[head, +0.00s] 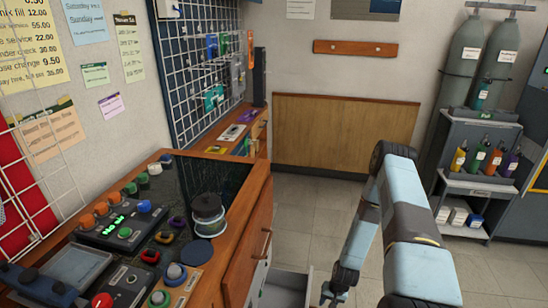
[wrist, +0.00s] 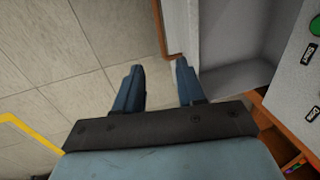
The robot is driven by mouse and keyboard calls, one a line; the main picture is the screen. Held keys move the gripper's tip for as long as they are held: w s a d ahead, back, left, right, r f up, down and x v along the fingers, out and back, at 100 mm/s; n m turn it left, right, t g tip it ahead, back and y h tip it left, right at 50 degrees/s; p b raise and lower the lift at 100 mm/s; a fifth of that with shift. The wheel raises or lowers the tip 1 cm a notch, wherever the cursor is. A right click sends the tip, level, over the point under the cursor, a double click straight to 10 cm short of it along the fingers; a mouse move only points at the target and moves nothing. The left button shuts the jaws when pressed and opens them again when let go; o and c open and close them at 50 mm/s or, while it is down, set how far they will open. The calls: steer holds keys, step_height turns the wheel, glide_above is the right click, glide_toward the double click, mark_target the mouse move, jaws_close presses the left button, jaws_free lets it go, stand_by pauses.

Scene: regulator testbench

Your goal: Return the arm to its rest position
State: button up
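My arm shows as light blue links (head: 408,215) with black joints on the right of the head view. It is bent, with a dark elbow high up and the forearm hanging down. My gripper (head: 336,294) is low, at the bottom edge of the head view, to the right of the bench and an open drawer. In the wrist view my gripper (wrist: 158,66) has its two blue fingers apart with nothing between them. Floor tiles and the edge of a pale cabinet or drawer front show beyond the fingers.
The wooden bench (head: 236,228) with a control panel and a round jar (head: 208,212) is on the left. A grey open drawer (head: 288,286) sticks out below it; a grey drawer interior also shows in the wrist view (wrist: 232,40). A grey cart (head: 478,140) and gas cylinders (head: 463,62) stand back right. Tiled floor (head: 318,210) is clear.

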steer(key=w+d+r, duration=0.1)
steer(key=w+r, duration=0.2)
steer(key=r, duration=0.4)
steer(key=w+d+r+n+h, duration=0.1)
steer(key=w+r, duration=0.3)
steer(key=r, duration=0.4)
steer(key=w+d+r, duration=0.1)
steer(key=w+r, duration=0.2)
steer(key=r, duration=0.4)
step_height(320, 180, up, 26)
steer(key=a+n+t+h, duration=0.1)
steer(key=t, duration=0.1)
steer(key=s+a+r, duration=0.1)
steer(key=s+r, duration=0.3)
steer(key=r, duration=0.3)
steer(key=s+a+r+n+t, duration=0.1)
steer(key=s+a+r, duration=0.1)
steer(key=s+r, duration=0.35)
steer(key=s+a+r, duration=0.1)
steer(key=s+r, duration=0.1)
steer(key=r, duration=0.6)
steer(key=s+a+r+t, duration=0.1)
steer(key=s+r, duration=0.3)
steer(key=s, duration=0.5)
steer(key=s+a+r, duration=0.1)
steer(key=s+r, duration=0.4)
steer(key=s, duration=0.4)
steer(key=shift+a+n+t, duration=0.15)
steer(key=shift+n+t, duration=0.15)
steer(key=shift+t, duration=0.1)
